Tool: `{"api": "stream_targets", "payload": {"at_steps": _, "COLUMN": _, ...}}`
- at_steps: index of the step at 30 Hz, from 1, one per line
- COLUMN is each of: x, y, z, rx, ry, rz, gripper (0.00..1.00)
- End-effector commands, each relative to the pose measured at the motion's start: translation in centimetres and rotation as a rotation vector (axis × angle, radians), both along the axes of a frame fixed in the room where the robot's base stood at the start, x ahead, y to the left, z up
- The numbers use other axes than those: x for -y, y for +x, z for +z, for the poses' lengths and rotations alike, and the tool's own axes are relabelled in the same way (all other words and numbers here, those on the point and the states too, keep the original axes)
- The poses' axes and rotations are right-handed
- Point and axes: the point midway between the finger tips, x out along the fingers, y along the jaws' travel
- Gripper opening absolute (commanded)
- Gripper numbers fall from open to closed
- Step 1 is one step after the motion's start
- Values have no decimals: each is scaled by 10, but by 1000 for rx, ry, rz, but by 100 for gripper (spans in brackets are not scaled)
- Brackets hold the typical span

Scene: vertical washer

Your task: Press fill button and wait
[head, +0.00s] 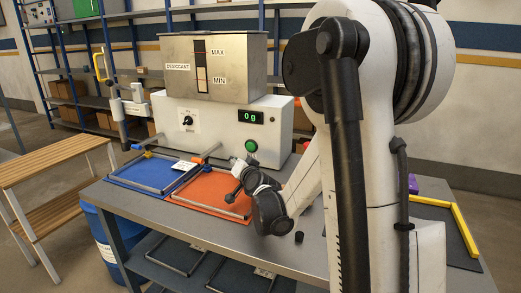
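The white machine (175,130) stands at the back of the grey table, with a metal desiccant hopper (235,85) on top. On its front is a round green button (251,146) with no readable label. The green display (251,117) above it reads 0 g. A black knob (187,120) is to the left. My gripper (236,164) is small in view, just below and left of the green button, in front of the machine. I cannot tell whether it touches anything or whether its fingers are open.
A blue mat (140,178) and an orange mat (207,196) with metal frames lie in front of the machine. A small black piece (299,237) is near the table's front edge. A yellow-edged dark mat (440,225) is at right. A wooden-topped bench (50,160) stands left.

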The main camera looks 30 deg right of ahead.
Motion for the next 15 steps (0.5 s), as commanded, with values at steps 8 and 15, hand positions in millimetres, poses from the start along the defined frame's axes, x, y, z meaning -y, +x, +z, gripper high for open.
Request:
{"api": "stream_targets", "payload": {"at_steps": 8, "x": 1, "y": 0, "z": -1, "rx": 3, "ry": 1, "rz": -2, "gripper": 0}}
{"api": "stream_targets", "payload": {"at_steps": 15, "x": 5, "y": 4, "z": 0, "rx": 1, "ry": 2, "rz": -2, "gripper": 0}}
